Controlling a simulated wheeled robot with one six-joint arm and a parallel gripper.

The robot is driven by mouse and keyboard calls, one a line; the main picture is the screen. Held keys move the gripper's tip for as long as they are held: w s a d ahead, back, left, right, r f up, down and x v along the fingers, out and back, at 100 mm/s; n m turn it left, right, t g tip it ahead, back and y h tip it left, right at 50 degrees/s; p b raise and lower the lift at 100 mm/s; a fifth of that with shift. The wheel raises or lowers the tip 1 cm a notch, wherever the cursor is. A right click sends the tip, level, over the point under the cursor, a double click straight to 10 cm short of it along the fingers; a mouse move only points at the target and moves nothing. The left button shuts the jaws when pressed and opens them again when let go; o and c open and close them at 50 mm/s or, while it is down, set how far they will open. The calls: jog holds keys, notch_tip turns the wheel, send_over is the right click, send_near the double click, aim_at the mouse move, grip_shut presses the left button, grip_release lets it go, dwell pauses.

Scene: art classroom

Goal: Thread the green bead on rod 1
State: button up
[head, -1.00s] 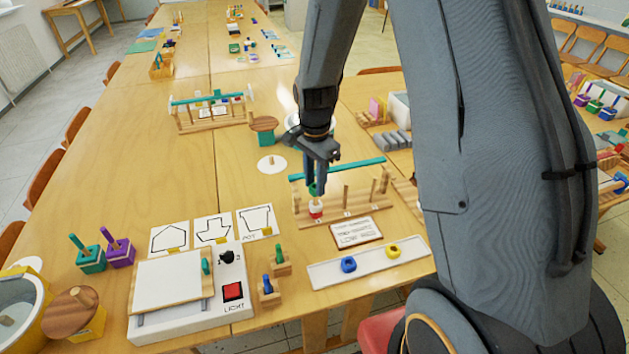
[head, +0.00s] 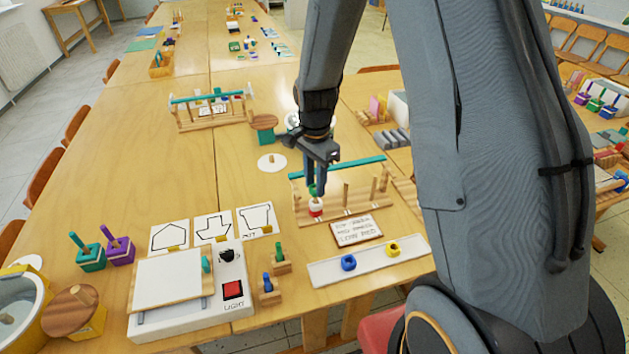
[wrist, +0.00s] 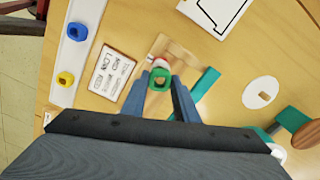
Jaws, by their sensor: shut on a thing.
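My gripper (head: 315,186) is shut on the green bead (wrist: 160,80), which shows between my fingertips in the wrist view. In the head view the green bead (head: 313,190) is partly hidden by my fingers. It is at the leftmost rod of the wooden rod stand (head: 352,211), just above a white bead (head: 316,201) and a red bead (head: 316,211) stacked there. I cannot tell whether the rod tip is inside the green bead's hole. The stand's other rods (head: 345,194) look bare.
A teal bar (head: 350,167) runs along the stand's back. A lettered card (head: 356,231) lies in front. A white tray (head: 325,271) holds a blue bead (head: 348,262) and a yellow bead (head: 393,249). A light box (head: 232,290) stands front left.

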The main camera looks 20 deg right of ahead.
dwell(0.4)
jog(key=o, duration=1.1)
notch_tip(320, 180, up, 8)
jog(key=b, duration=0.1)
jog(key=shift+f+b, duration=0.15)
jog(key=shift+b, duration=0.15)
jog(key=s+r+n+t, duration=0.1)
jog(key=s+n, duration=1.2)
jog(key=s, duration=0.4)
jog(key=shift+s, duration=0.15)
